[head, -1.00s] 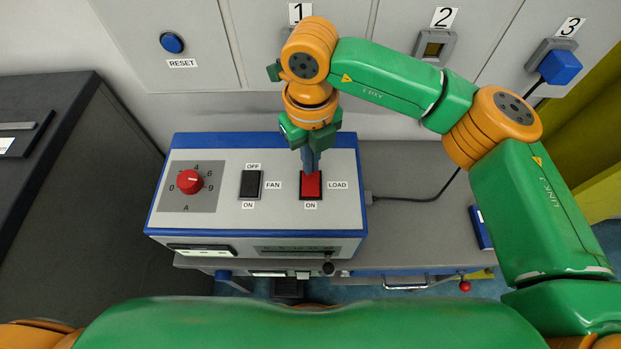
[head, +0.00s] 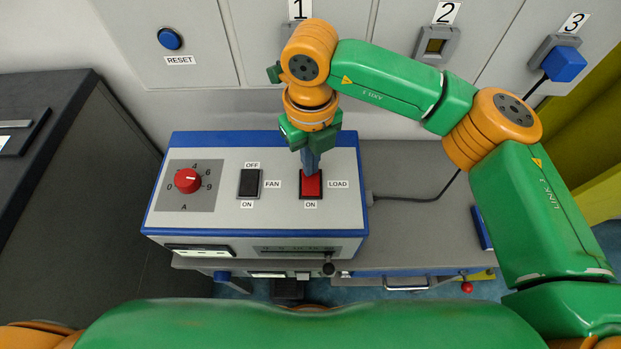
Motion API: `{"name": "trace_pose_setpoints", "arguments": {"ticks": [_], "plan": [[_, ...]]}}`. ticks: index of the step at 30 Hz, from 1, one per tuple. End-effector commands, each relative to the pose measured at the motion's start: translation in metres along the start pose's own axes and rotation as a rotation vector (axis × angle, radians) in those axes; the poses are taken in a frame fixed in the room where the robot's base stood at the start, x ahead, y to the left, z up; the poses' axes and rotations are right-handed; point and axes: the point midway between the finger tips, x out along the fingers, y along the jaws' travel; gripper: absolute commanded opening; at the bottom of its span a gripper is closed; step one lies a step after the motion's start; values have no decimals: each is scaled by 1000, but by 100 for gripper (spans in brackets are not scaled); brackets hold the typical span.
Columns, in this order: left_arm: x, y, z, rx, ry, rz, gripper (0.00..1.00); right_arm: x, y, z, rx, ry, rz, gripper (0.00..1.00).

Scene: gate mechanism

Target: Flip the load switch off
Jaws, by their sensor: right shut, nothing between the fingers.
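The load switch (head: 312,187) is a red rocker in a black frame on the sloped top of the control box (head: 283,212), with a LOAD label to its right and an ON label below it. My right gripper (head: 311,168) points down at the switch's upper part, its fingers together and empty. The fingertips are at or just above the rocker; contact cannot be told. They hide the switch's upper end and any OFF label there. My left gripper is not in view.
A black fan switch (head: 249,183) and a red dial (head: 187,180) sit left of the load switch. A slider knob (head: 328,269) is on the box's front. A cable (head: 425,197) leaves the box's right side. Wall panels with a blue RESET button (head: 170,39) stand behind.

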Motion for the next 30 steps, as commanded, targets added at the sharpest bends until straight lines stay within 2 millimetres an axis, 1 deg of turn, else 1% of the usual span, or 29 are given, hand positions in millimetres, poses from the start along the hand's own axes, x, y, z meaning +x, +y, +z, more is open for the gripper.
{"name": "trace_pose_setpoints", "arguments": {"ticks": [17,20,23,30], "plan": [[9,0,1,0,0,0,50,10,0,0,0,0,0,0],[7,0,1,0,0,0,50,7,0,0,0,1,0,0],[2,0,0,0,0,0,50,0,0,0,0,1,0,0],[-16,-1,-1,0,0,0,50,-28,0,0,0,-1,-1,0]]}}
